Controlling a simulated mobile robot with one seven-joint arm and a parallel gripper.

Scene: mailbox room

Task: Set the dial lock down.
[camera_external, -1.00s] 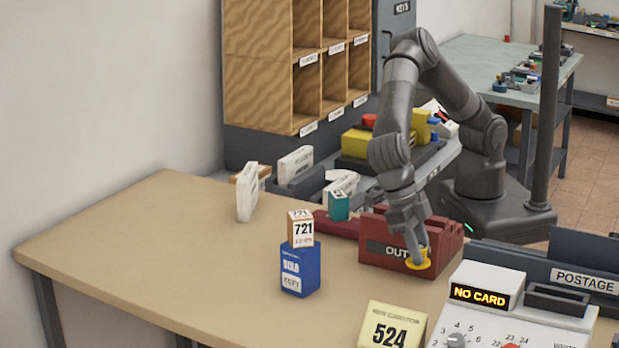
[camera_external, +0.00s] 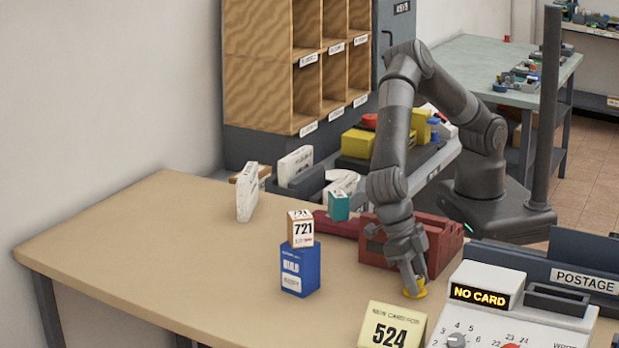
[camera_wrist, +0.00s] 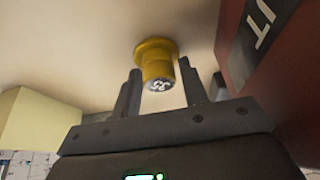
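The dial lock (camera_external: 419,288) is a small yellow piece with a wide round flange and a narrower barrel; it also shows in the wrist view (camera_wrist: 157,65). It is at the tan tabletop (camera_external: 215,285), flange down, just in front of the red OUT box. I cannot tell for sure whether the flange touches the table. My gripper (camera_external: 411,282) points down over the lock from above. The barrel's marked end faces the wrist camera.
The red OUT box (camera_external: 376,252) stands close behind my gripper. A yellow 524 card (camera_external: 391,327) stands in front, and the NO CARD postage machine (camera_external: 480,296) is at right. A blue box (camera_external: 300,270) with a 721 block (camera_external: 300,229) stands left.

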